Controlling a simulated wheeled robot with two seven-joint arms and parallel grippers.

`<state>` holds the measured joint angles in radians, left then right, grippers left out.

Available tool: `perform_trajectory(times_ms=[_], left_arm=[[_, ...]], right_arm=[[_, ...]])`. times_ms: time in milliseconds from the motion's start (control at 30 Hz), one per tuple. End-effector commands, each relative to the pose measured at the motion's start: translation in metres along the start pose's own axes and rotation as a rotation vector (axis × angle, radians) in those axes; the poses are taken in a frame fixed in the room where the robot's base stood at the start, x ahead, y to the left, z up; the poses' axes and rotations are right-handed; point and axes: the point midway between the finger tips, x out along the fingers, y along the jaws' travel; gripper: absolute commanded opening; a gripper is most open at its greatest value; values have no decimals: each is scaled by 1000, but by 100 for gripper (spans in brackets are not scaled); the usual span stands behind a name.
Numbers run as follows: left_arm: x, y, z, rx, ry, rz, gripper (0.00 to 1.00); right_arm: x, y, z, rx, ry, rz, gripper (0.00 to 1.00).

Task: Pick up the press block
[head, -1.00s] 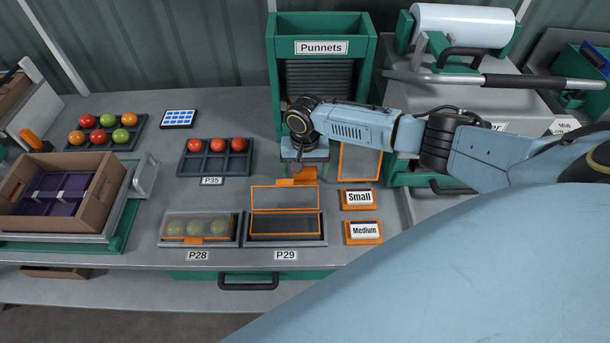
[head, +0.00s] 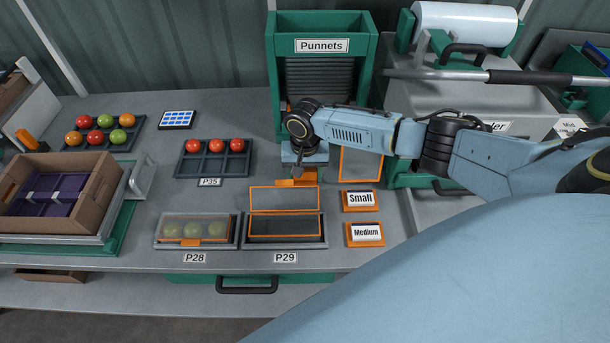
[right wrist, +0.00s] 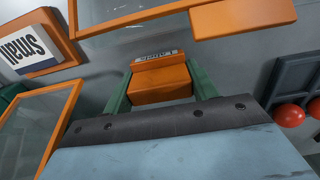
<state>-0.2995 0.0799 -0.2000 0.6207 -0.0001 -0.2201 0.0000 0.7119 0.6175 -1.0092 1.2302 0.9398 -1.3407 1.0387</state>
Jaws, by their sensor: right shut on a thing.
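The press block is an orange block with a small label along one edge. In the right wrist view the press block (right wrist: 161,84) sits between the two green fingers of my right gripper (right wrist: 160,92), which is shut on it. In the head view my right gripper (head: 304,170) points down over the bench, just behind punnet station P29 (head: 284,243). There the block (head: 304,175) shows only in part under the gripper body. I cannot tell whether it touches the bench. My left gripper is not in view.
Open-lidded P29 stands close in front, beside closed P28 (head: 196,243). The Small (head: 360,213) and Medium (head: 365,235) signs and an orange-framed lid (head: 361,164) lie right. The green Punnets dispenser (head: 271,75) stands behind. Tomato tray P35 (head: 213,169) is left.

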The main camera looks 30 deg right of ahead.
Motion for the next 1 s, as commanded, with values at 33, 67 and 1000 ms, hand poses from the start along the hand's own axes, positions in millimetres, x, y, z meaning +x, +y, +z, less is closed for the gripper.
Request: perform_trajectory(times_ms=[33, 67, 1000], left_arm=[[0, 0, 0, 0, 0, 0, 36], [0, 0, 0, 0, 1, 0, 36], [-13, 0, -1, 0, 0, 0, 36]], right_arm=[[0, 0, 0, 0, 0, 0, 34], [-1, 0, 0, 0, 0, 0, 34], [-100, 0, 0, 0, 0, 0, 34]])
